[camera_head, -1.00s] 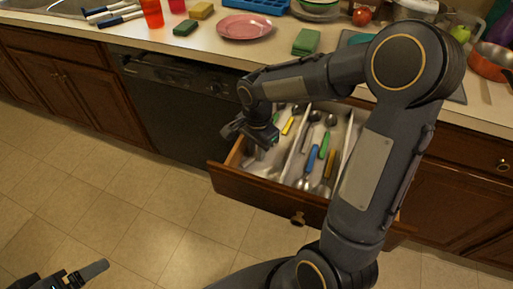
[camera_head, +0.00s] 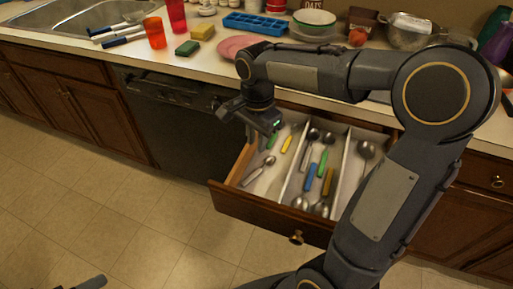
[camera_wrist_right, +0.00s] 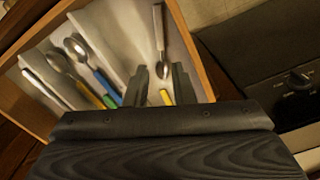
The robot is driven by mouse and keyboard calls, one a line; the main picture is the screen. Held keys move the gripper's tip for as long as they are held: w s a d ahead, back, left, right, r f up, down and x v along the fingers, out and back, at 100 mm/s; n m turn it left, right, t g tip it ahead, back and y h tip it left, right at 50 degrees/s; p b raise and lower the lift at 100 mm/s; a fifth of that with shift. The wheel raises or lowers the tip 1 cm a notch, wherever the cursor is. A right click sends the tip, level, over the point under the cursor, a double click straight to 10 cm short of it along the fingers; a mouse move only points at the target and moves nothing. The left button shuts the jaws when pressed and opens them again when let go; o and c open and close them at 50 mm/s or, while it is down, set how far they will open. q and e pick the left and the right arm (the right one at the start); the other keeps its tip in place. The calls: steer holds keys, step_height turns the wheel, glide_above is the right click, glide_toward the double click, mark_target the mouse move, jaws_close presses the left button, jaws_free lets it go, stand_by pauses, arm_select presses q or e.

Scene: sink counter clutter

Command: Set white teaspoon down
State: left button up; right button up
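The white teaspoon (camera_head: 257,171) lies in the left compartment of the open drawer (camera_head: 270,213), its bowl toward the back. It also shows in the right wrist view (camera_wrist_right: 158,28), apart from my fingers. My right gripper (camera_head: 270,130) is above the back part of that compartment. In the right wrist view my right gripper (camera_wrist_right: 160,85) has its fingers apart with nothing held between them. Only a bit of my left gripper (camera_head: 90,283) shows at the bottom left edge.
The drawer's middle compartment holds several spoons and coloured handles, including a blue one (camera_head: 310,178). A ladle-like spoon (camera_head: 366,150) lies in the right compartment. The counter above holds a pink plate (camera_head: 236,46), sponges, cups and a blue tray (camera_head: 256,23).

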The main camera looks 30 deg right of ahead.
steer(key=s+a+n+t+y, duration=0.1)
steer(key=s+n, duration=0.3)
steer(key=s, duration=0.1)
steer(key=s+a+n+t+y, duration=0.1)
steer(key=s+n+t, duration=0.1)
steer(key=s+n, duration=0.2)
steer(key=s+a+n+t+y, duration=0.1)
steer(key=s+n, duration=0.3)
steer(key=s, duration=0.4)
steer(key=shift+s+r+t, duration=0.25)
steer(key=shift+r+t, duration=0.05)
steer(key=shift+t, duration=0.4)
steer(key=shift+s+a+f+n+y, duration=0.15)
steer(key=shift+s+f+n+y, duration=0.15)
steer(key=shift+n, duration=0.1)
